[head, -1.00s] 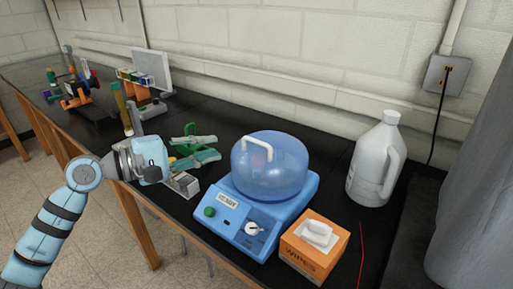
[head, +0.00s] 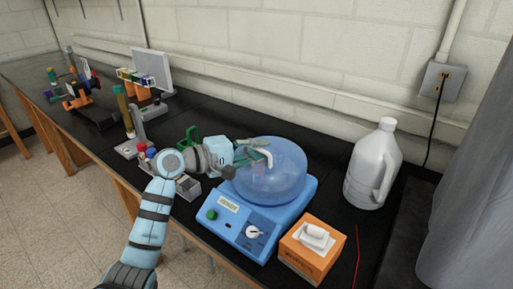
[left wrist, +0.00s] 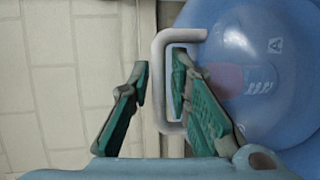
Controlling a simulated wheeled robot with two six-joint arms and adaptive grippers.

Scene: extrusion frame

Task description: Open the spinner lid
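The spinner (head: 238,228) is a blue box with a green button and a white knob. Its translucent blue lid (head: 285,185) sits down on it and bears a white handle (head: 265,155). My left gripper (head: 256,152) is at the handle, above the lid. In the left wrist view the gripper (left wrist: 160,75) is open, its green-padded fingers on either side of the handle's long bar (left wrist: 160,95). One finger is inside the handle loop over the lid (left wrist: 265,75), the other outside it. Gaps show between fingers and bar. My right gripper is not in view.
An orange wipes box (head: 308,258) stands right of the spinner's front. A white jug (head: 373,165) stands behind right. A small grey tray (head: 188,187) lies left of the spinner, near my arm. Racks and stands fill the bench's far left.

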